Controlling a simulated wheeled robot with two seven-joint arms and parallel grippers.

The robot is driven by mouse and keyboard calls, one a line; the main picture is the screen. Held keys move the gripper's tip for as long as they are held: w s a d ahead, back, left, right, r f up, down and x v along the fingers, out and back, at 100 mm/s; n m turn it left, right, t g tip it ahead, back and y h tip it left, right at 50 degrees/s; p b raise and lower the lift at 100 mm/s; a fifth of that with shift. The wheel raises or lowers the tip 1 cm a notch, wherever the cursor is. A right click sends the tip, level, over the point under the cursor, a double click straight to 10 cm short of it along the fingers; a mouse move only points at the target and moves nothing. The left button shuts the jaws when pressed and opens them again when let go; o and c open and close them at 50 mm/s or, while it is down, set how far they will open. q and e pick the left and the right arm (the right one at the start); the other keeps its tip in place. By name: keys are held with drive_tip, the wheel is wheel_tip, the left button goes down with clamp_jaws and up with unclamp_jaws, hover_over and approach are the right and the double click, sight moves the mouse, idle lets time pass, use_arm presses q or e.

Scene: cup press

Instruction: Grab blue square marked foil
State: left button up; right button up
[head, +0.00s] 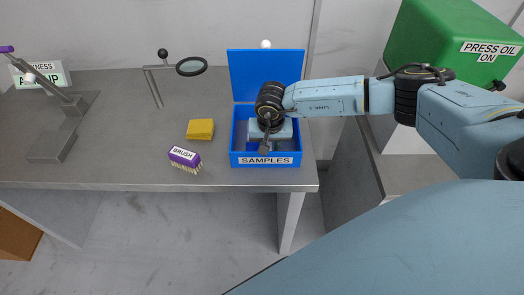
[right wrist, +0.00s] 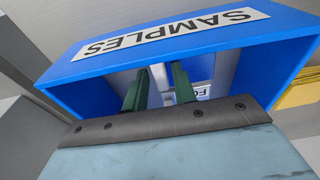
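The blue box labelled SAMPLES (head: 265,160) stands with its lid (head: 265,72) open at the table's front right. My right gripper (head: 266,138) reaches down inside it, and my wrist hides much of the inside. In the right wrist view its green fingers (right wrist: 159,84) stand apart inside the box, with pale grey surfaces behind and between them. A white label with partly hidden letters, perhaps "FO", on a pale piece (right wrist: 203,92) shows just right of the right finger. I see no blue square mark. My left gripper is not in view.
A yellow block (head: 200,129) and a purple BRUSH (head: 185,158) lie left of the box on the grey table (head: 110,150). A magnifier on a stand (head: 190,67) and a grey gauge (head: 55,140) stand further left. A green press (head: 440,45) is at the right.

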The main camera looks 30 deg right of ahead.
clamp_jaws()
drive_tip(key=shift+r, duration=0.15)
